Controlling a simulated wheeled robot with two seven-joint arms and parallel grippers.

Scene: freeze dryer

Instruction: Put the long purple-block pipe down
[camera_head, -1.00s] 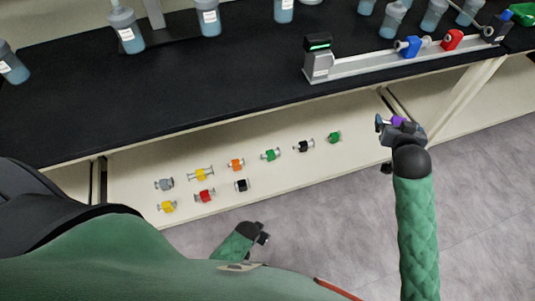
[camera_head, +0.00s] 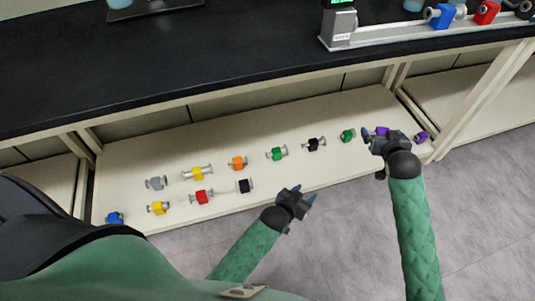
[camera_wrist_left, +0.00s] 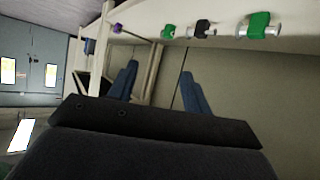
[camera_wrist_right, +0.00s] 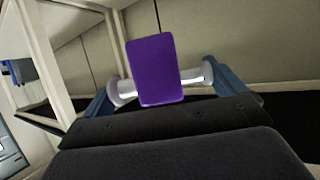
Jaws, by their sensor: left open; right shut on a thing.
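The long purple-block pipe (camera_wrist_right: 152,72) is a purple block with a pale flanged tube through it. In the right wrist view my right gripper (camera_wrist_right: 166,92) is shut on it across its two flanged ends. In the head view the held pipe (camera_head: 382,131) shows only as a bit of purple at my right gripper (camera_head: 375,144), over the right part of the low shelf (camera_head: 330,108). I cannot tell whether it touches the shelf. My left gripper (camera_head: 303,200) is open and empty in front of the shelf; its fingers also show in the left wrist view (camera_wrist_left: 160,85).
A green-block pipe (camera_head: 347,135) is just left of my right gripper, and another purple-block piece (camera_head: 421,138) is to its right. Several coloured-block pipes stand further left on the shelf. The black bench top (camera_head: 220,75) overhangs behind. A shelf post (camera_head: 480,95) stands at the right.

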